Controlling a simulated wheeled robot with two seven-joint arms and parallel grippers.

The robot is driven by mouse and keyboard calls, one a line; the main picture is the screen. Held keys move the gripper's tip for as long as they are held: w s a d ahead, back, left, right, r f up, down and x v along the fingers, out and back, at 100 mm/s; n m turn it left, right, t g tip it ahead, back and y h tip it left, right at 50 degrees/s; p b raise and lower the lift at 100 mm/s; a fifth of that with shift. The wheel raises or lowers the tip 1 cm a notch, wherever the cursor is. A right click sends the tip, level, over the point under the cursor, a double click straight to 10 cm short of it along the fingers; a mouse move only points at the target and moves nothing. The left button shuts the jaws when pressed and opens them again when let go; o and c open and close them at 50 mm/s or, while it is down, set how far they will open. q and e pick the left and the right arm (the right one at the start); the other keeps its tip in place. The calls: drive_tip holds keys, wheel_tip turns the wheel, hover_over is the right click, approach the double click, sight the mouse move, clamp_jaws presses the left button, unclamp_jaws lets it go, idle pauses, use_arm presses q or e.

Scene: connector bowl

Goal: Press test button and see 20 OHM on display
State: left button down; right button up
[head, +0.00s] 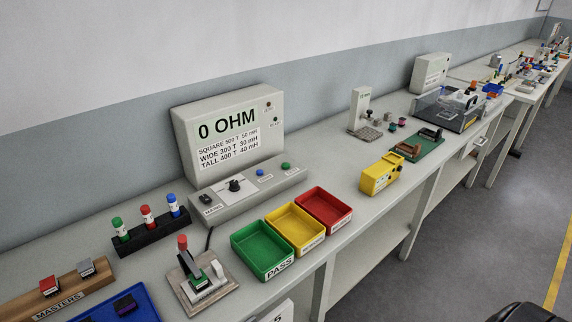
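A grey test instrument (182,135) stands against the wall on the bench. Its display (227,123) reads 0 OHM, above printed lines for SQUARE, WIDE and TALL. In front of it is a sloped control box (219,208) with a dark switch (206,197) labelled MAINS, a black knob (234,186), a blue button (261,172) and a green button (286,166). The small labels under the two buttons are too small to read surely, so I cannot tell which is the test button. Neither of my grippers is in view.
Green PASS (262,264), yellow (298,240) and red (325,218) bins line the front edge. A clamp fixture (206,286) with a red handle and a black rack (152,238) of coloured cylinders stand left.

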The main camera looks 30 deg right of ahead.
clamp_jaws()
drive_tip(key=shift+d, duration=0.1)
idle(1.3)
